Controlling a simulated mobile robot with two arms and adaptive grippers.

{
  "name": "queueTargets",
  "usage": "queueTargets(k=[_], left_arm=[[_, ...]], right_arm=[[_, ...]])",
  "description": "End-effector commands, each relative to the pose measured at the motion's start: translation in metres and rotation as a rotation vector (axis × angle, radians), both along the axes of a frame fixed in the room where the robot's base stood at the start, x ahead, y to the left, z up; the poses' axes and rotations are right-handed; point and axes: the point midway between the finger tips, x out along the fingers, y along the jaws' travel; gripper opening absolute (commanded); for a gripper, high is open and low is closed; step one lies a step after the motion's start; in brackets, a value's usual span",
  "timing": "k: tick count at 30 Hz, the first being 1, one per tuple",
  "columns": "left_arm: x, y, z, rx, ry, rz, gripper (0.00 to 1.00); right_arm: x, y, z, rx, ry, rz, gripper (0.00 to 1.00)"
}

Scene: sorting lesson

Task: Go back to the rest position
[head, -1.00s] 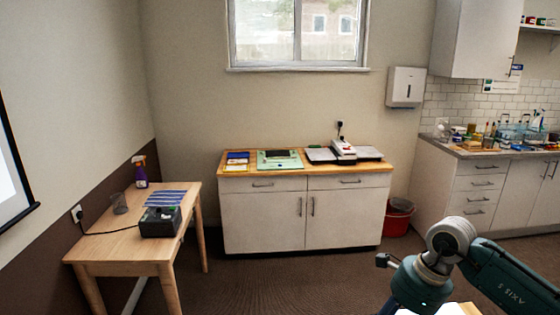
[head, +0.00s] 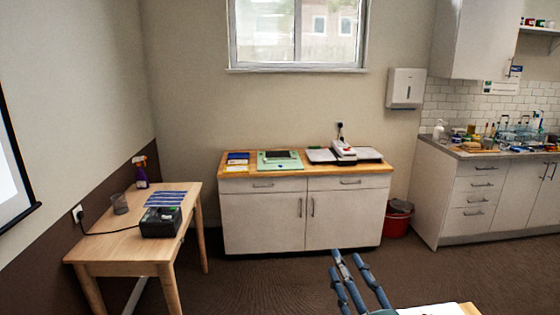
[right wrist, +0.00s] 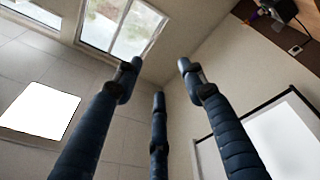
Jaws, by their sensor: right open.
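My right gripper (head: 348,262) shows at the bottom of the head view, right of the middle, with its blue fingers spread and pointing up. It is open, with nothing between its fingers. In the right wrist view the fingers of this gripper (right wrist: 157,82) stand apart with empty air between them. The window, a wall and ceiling panels show behind them. My left gripper is in neither view.
A wooden-topped cabinet (head: 262,215) stands against the back wall, with trays and a device on it. A small wooden table (head: 115,245) is at left. A red bin (head: 396,224) stands right of the cabinet. A kitchen counter (head: 470,153) is at right. Brown floor lies between.

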Motion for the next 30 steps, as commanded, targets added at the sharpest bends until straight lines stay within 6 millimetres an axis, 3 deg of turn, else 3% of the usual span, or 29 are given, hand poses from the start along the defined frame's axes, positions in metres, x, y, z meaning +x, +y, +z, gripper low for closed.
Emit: queueTargets(k=[1,3,6,9,12,18,26,30], left_arm=[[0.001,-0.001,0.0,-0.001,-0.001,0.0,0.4],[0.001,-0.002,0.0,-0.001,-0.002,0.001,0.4],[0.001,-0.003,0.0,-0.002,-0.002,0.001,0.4],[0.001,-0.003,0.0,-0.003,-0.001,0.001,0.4],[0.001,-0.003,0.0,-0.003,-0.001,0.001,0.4],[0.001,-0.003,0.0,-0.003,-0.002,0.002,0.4],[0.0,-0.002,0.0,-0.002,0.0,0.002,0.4],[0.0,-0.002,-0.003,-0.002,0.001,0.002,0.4]], right_arm=[[-0.007,-0.02,-0.033,0.1,0.13,-0.068,0.41],[-0.022,-0.045,-0.079,0.217,0.302,-0.159,0.41],[-0.057,-0.069,-0.144,0.359,0.54,-0.276,0.41],[-0.103,-0.081,-0.2,0.474,0.761,-0.379,0.41],[-0.148,-0.084,-0.239,0.553,0.938,-0.458,0.41],[-0.223,-0.081,-0.282,0.649,1.194,-0.565,0.41],[-0.307,-0.07,-0.308,0.721,1.452,-0.665,0.41],[-0.293,-0.069,-0.352,0.709,1.455,-0.668,0.41]])
